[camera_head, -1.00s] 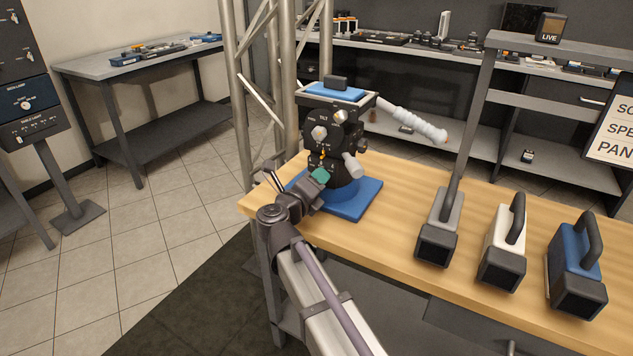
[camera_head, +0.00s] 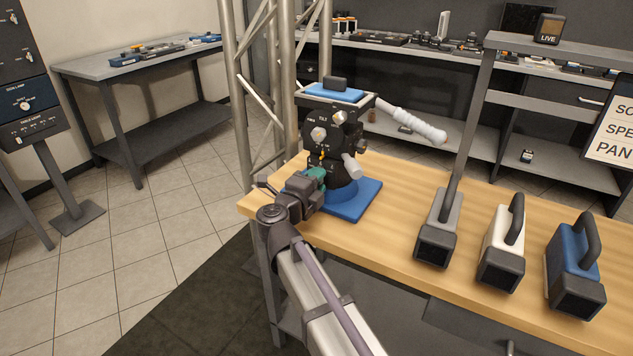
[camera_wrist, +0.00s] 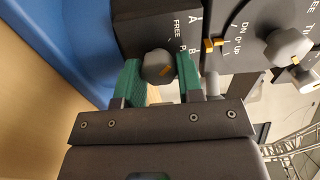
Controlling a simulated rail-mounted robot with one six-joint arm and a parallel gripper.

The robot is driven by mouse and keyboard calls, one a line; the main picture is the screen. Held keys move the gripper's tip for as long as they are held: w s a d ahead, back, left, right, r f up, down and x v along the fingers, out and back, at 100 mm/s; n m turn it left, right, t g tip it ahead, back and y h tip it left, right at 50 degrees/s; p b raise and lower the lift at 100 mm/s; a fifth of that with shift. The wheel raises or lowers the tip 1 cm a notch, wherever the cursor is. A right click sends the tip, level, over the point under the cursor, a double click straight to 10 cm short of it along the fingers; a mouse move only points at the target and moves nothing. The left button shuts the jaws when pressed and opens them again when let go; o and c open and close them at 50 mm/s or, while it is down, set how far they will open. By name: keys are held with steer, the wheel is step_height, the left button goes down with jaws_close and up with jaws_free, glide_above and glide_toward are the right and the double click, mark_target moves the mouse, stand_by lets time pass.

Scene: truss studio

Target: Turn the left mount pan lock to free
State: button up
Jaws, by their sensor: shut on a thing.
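The mount (camera_head: 337,112), a black head with a blue top plate and a white-wrapped handle, stands on a blue base plate (camera_head: 352,210) on the wooden bench. In the wrist view its pan lock (camera_wrist: 158,64) is a grey knob with an orange mark, close to the label FREE (camera_wrist: 180,29). The mark's exact setting is unclear. My gripper (camera_wrist: 159,82) has its green fingers shut on this knob, one on each side. In the head view my gripper (camera_head: 316,180) is low on the mount's near side and hides the knob.
A tilt dial (camera_wrist: 238,40) with its own grey knob (camera_wrist: 287,46) lies just right of my fingers. A metal truss (camera_head: 287,90) rises behind the mount. Grey, white and blue handled blocks (camera_head: 503,250) stand on the bench's right. Bench between is clear.

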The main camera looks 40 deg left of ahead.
steer(key=o, duration=0.9)
steer(key=shift+s, duration=0.1)
steer(key=s, duration=0.7)
steer(key=s+d, duration=0.1)
steer(key=s, duration=0.2)
steer(key=shift+s, duration=0.3)
